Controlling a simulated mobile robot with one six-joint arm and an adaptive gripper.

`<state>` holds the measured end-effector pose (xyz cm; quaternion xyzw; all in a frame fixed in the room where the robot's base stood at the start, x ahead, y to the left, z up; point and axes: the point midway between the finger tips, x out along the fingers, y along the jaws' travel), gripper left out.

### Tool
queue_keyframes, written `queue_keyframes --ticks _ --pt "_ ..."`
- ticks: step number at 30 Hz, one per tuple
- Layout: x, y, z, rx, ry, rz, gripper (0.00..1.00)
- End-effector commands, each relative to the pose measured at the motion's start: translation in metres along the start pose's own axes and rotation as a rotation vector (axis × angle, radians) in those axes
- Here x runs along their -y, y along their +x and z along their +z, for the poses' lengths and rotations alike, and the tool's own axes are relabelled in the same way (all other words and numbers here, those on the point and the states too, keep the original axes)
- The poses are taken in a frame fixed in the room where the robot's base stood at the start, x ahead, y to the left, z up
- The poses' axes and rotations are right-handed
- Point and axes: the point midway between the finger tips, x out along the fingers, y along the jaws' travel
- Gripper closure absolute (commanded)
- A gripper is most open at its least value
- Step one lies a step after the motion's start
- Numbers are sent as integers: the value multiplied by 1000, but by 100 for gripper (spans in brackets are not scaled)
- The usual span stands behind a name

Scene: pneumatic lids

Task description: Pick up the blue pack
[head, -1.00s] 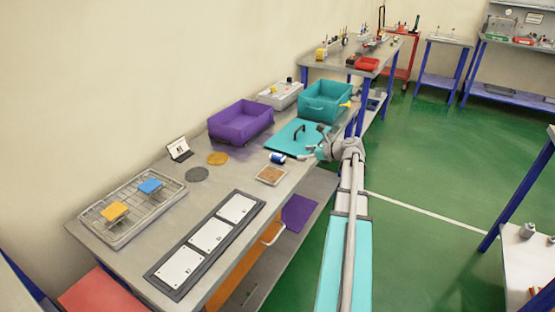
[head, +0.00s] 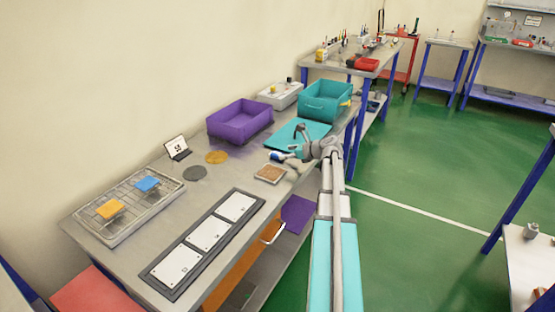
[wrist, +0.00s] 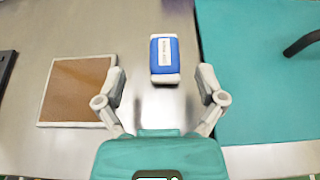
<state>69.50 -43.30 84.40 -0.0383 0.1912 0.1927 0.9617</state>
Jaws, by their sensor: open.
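The blue pack (wrist: 165,57) is a small blue block with white ends and a printed white label. It lies on the grey metal bench between a brown square plate and a teal lid. In the head view the pack (head: 276,156) sits near the bench's right edge. My gripper (wrist: 162,84) is open and empty. In the wrist view its two fingers point at the pack, which lies just beyond the fingertips and roughly centred between them. In the head view my gripper (head: 291,153) is right beside the pack and partly overlaps it.
The teal lid (wrist: 255,110) with a black handle lies to the right in the wrist view, the brown plate (wrist: 75,90) to the left. A purple bin (head: 240,128) and a teal bin (head: 325,108) stand behind. A rack tray (head: 125,218) holds yellow and blue blocks.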

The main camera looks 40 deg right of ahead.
Motion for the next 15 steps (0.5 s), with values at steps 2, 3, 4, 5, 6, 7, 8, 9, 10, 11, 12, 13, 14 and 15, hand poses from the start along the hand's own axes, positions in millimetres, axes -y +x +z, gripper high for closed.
queue_keyframes --ticks 2,3,4,5,6,7,8,9,10,11,12,13,14,15 --pt "0 3 0 0 0 -1 11" --pt "0 4 0 0 0 -1 11" --pt "0 4 0 0 0 -1 11" --pt "0 4 0 0 0 -1 11" --pt "0 3 0 0 1 -1 11" --pt "0 3 0 0 0 -1 11" --pt "0 3 0 0 0 -1 11" --pt "0 3 0 0 0 -1 11" --pt "0 3 0 0 0 -1 11" --pt "0 3 0 0 0 -1 11" --pt "0 4 0 0 0 -1 11" --pt "0 4 0 0 0 -1 11" --pt "0 5 0 0 0 -1 11" --pt "1 7 -1 0 0 0 11"
